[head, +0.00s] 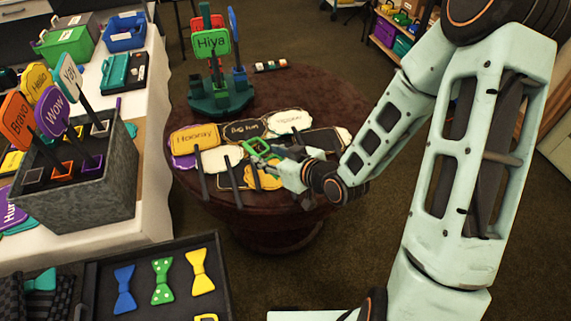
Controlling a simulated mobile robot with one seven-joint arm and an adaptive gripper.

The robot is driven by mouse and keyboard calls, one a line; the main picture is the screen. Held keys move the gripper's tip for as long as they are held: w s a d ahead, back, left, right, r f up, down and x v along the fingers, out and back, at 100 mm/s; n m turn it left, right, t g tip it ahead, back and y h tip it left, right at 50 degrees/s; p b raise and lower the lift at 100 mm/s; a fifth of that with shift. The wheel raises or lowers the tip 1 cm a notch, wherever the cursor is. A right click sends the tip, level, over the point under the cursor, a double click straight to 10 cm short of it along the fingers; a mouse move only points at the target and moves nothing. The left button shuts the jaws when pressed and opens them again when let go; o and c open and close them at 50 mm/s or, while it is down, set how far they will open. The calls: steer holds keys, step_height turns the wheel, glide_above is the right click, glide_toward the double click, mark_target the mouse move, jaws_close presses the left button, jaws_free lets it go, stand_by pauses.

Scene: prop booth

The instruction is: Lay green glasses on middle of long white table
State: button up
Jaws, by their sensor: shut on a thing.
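The green glasses (256,146) are at the tip of my gripper (264,154), over the round dark table. They are small in view and partly hidden by the gripper, which is shut on them. The long white table (154,95) runs along the left side, with its white cloth hanging down. My arm comes in from the right, so the gripper is to the right of the white table and apart from it.
The round brown table (340,100) holds several speech-bubble signs on sticks, such as a yellow one (194,137), and a green sign stand (221,95). A grey sign box (90,185), a green case (66,46) and a blue tray (124,32) crowd the white table. A bow-tie tray (140,250) is in front.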

steer(key=shift+w+d+f+b, duration=0.35)
steer(key=shift+w+f+b, duration=0.35)
steer(key=shift+b, duration=1.25)
steer(key=w+d+f+b, duration=0.1)
steer(key=w+f, duration=0.1)
steer(key=w+d+f+b, duration=0.1)
steer(key=w+f, duration=0.1)
steer(key=w, duration=0.1)
steer(key=w+d+f+b, duration=0.1)
steer(key=w+f, duration=0.1)
steer(key=shift+w+d, duration=0.1)
steer(key=shift+w, duration=0.05)
steer(key=shift+w+d+f, duration=0.2)
steer(key=shift+w+f, duration=0.1)
steer(key=shift+w, duration=0.1)
steer(key=shift+w+f+b, duration=0.15)
steer(key=shift+f+b, duration=0.05)
steer(key=shift+b, duration=0.1)
steer(key=shift+w+d+f+b, duration=0.1)
steer(key=shift+f+b, duration=0.6)
steer(key=shift+f, duration=0.15)
steer(key=shift+w+d+f+b, duration=0.1)
steer(key=shift+f+b, duration=0.55)
steer(key=shift+f, duration=0.2)
steer(key=shift+f, duration=0.15)
